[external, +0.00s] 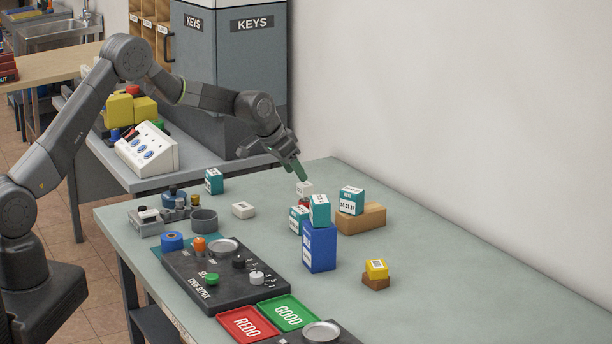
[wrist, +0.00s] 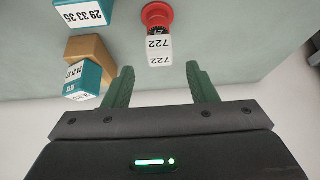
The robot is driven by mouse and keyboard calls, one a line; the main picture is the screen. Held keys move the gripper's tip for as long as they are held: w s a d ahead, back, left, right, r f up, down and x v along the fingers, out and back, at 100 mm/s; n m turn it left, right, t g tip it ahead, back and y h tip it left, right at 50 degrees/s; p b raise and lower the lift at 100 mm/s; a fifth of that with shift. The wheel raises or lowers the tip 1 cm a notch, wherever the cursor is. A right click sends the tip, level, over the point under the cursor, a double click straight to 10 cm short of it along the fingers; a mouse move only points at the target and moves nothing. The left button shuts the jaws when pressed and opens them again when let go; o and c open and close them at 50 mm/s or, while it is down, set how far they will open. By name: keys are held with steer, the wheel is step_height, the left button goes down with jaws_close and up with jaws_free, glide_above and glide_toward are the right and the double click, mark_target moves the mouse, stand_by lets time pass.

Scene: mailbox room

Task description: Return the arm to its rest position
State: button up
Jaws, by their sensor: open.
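My arm reaches out over the green-grey table (external: 430,270) from the left in the external view. My gripper (external: 301,177) is above the far part of the table, close to a small white block. In the wrist view my gripper (wrist: 161,88) has its two green fingers apart, with nothing between them. A white block marked 722 (wrist: 159,51) lies just beyond the fingertips, against a red round object (wrist: 157,15). The white block also shows in the external view (external: 304,188).
Teal-and-white boxes (external: 351,201) stand near a wooden block (external: 362,219) and a blue box (external: 319,248). A dark control panel (external: 225,272), a green GOOD tray (external: 288,312) and a red REDO tray (external: 246,325) lie nearer. A grey KEYS cabinet (external: 235,85) stands behind. The table's right side is mostly clear.

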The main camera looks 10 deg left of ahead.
mark_target(309, 183)
steer(key=x, duration=0.7)
steer(key=shift+f, duration=0.4)
steer(key=shift+r, duration=1.95)
steer(key=shift+f, duration=0.1)
